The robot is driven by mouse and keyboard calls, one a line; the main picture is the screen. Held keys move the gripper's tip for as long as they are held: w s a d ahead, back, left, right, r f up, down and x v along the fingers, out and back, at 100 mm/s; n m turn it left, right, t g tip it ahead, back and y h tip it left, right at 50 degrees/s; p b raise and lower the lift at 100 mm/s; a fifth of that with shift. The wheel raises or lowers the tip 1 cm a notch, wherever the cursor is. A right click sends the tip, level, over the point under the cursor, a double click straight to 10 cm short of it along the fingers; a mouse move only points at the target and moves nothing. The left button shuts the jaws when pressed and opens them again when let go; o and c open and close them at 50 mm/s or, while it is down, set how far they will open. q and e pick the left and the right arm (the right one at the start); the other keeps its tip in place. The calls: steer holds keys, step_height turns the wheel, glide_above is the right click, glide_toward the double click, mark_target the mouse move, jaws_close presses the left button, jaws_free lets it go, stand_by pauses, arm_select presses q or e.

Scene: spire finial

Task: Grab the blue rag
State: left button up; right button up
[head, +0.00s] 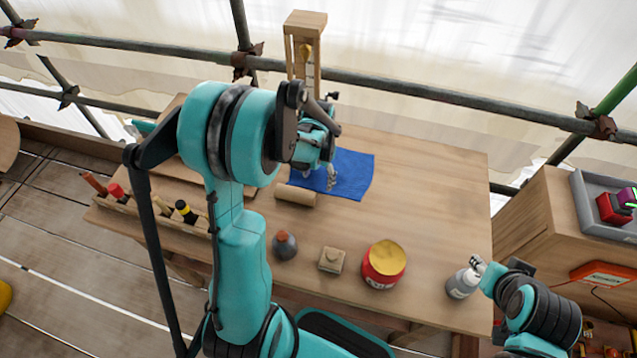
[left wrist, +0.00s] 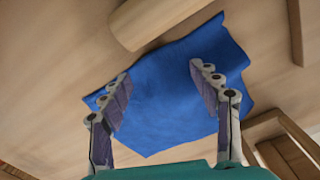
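The blue rag (head: 354,172) lies flat on the wooden table, toward its back middle. It fills the middle of the left wrist view (left wrist: 170,100). My left gripper (head: 331,180) is over the rag's left part in the head view. In the left wrist view the left gripper (left wrist: 158,85) has its two fingers spread wide with only rag surface showing between them, so it is open and empty. Whether the fingertips touch the cloth I cannot tell. My right gripper (head: 477,268) is at the table's front right corner, by a small grey-white bottle (head: 461,284); its fingers are too small to read.
A wooden cylinder (head: 295,195) lies close to the rag's front left edge. A round dark flask (head: 285,246), a small wooden block (head: 332,260) and a red tin (head: 384,264) stand along the front. A wooden frame (head: 304,50) stands behind. The table's right side is clear.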

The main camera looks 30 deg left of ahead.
arm_select(q)
steer(key=shift+w+d+f, duration=0.15)
steer(key=shift+w+f, duration=0.05)
jaws_close()
steer(key=shift+s+r, duration=0.1)
stand_by(0.8)
step_height(320, 180, up, 12)
steer(key=p, duration=0.8)
steer(key=shift+p, duration=0.35)
step_height(320, 180, up, 18)
steer(key=p, duration=1.2)
steer(key=shift+p, duration=0.35)
